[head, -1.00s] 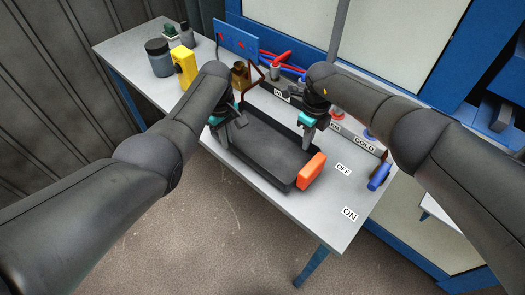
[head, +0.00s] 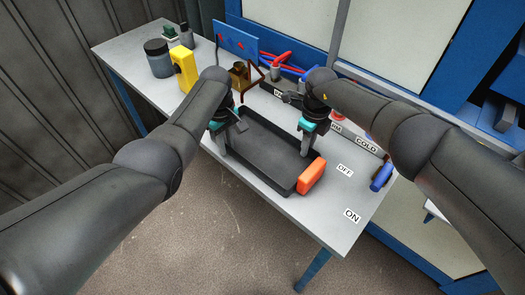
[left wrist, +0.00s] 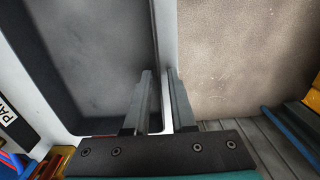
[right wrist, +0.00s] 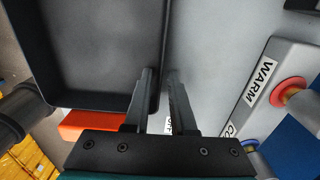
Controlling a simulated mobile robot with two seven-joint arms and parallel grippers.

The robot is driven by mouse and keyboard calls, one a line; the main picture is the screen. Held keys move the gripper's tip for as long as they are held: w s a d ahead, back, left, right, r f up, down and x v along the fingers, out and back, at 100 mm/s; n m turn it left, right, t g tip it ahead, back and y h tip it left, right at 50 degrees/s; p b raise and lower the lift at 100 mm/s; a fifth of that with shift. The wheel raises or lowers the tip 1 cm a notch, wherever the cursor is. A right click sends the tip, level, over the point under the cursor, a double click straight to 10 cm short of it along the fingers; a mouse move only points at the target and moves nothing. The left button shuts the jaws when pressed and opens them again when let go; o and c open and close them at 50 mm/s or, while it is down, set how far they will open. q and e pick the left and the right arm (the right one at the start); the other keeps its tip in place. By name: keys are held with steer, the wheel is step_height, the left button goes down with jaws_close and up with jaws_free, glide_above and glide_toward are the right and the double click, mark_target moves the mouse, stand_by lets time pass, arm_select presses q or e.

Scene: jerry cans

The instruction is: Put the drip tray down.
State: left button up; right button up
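The drip tray (head: 262,150) is a dark, shallow, empty rectangular tray, level over the front part of the grey table. It is on the table or just above it; I cannot tell which. An orange block (head: 311,176) is at the tray's right end.
The grey table (head: 330,215) has ON and OFF labels to the tray's right. A blue-handled part (head: 381,177) is at the right edge. A panel labelled WARM and COLD (head: 362,143) runs behind. A yellow can (head: 184,68) and a dark jar (head: 159,58) stand back left.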

arm_select(q)
steer(key=shift+o, duration=0.4)
arm_select(e)
steer(key=shift+o, duration=0.4)
arm_select(q)
steer(key=shift+r, duration=0.1)
step_height(320, 180, up, 12)
arm_select(e)
step_height(320, 180, up, 12)
stand_by(1.5)
stand_by(0.4)
